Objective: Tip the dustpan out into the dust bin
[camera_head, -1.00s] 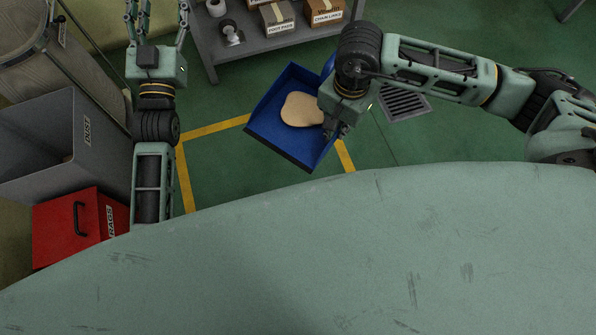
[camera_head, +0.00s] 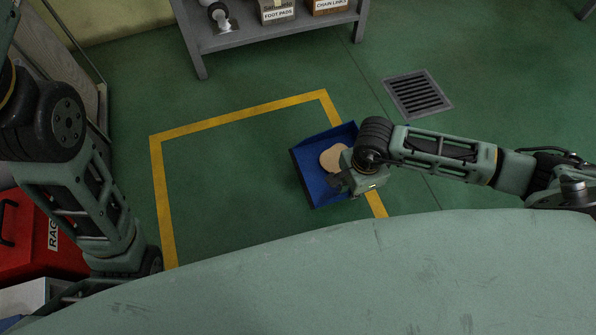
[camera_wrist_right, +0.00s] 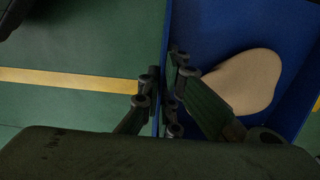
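The blue dustpan (camera_head: 317,182) is over the floor at the centre in the head view, with a flat beige heap of dust (camera_head: 331,156) in it. My right gripper (camera_head: 346,184) is at its near right side. In the right wrist view the fingers (camera_wrist_right: 163,103) are closed on the thin side wall of the dustpan (camera_wrist_right: 210,28), and the beige heap (camera_wrist_right: 247,82) lies beside them. My left arm fills the left of the head view; its gripper is out of the picture. The dust bin cannot be made out; the left arm covers that area.
A red rags box (camera_head: 42,245) stands at the lower left, partly behind my left arm. A grey shelf (camera_head: 275,32) with boxes is at the back. A floor drain (camera_head: 417,94) lies right of the dustpan. The yellow-lined floor area (camera_head: 235,190) is largely clear.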

